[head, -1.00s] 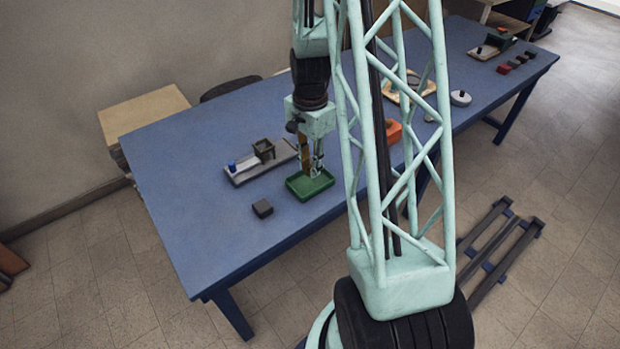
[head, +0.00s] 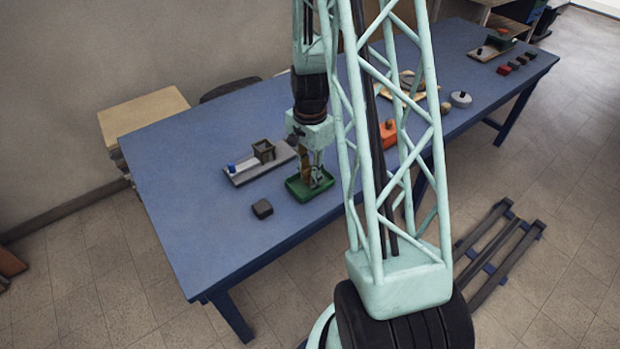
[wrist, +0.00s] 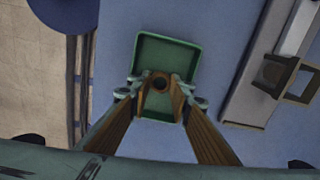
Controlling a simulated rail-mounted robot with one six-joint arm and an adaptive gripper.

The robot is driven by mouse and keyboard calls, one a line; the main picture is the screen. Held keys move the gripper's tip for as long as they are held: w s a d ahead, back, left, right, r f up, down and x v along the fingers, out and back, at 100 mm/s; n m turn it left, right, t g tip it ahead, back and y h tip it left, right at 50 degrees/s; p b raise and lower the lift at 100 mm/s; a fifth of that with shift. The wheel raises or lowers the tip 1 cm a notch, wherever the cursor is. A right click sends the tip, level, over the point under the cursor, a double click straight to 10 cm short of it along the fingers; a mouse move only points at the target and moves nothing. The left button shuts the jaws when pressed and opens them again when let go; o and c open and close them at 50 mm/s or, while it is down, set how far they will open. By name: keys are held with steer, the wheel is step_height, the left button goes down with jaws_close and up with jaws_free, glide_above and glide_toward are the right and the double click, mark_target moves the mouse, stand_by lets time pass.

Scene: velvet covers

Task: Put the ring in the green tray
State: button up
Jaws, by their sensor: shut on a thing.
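The green tray (head: 293,186) lies on the blue table, and it shows in the wrist view (wrist: 182,50). My gripper (head: 318,181) is over the tray, with its fingertips low at or inside the rim. In the wrist view my gripper (wrist: 160,84) is shut on a small dark brown ring (wrist: 160,78), held between the fingertips above the tray floor. Whether the ring touches the tray floor cannot be told. In the head view the ring is too small to make out.
A grey board (head: 246,174) with a blue-topped piece and an open box (head: 264,150) lies behind the tray. A dark block (head: 262,208) sits to the front left. An orange block (head: 388,134) is to the right, partly behind my arm. The table's left part is clear.

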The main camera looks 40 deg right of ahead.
steer(key=shift+f, duration=0.35)
steer(key=shift+f, duration=0.15)
steer(key=o, duration=0.4)
steer(key=shift+r, duration=0.2)
steer(key=shift+r+p, duration=1.35)
steer(key=shift+r, duration=4.6)
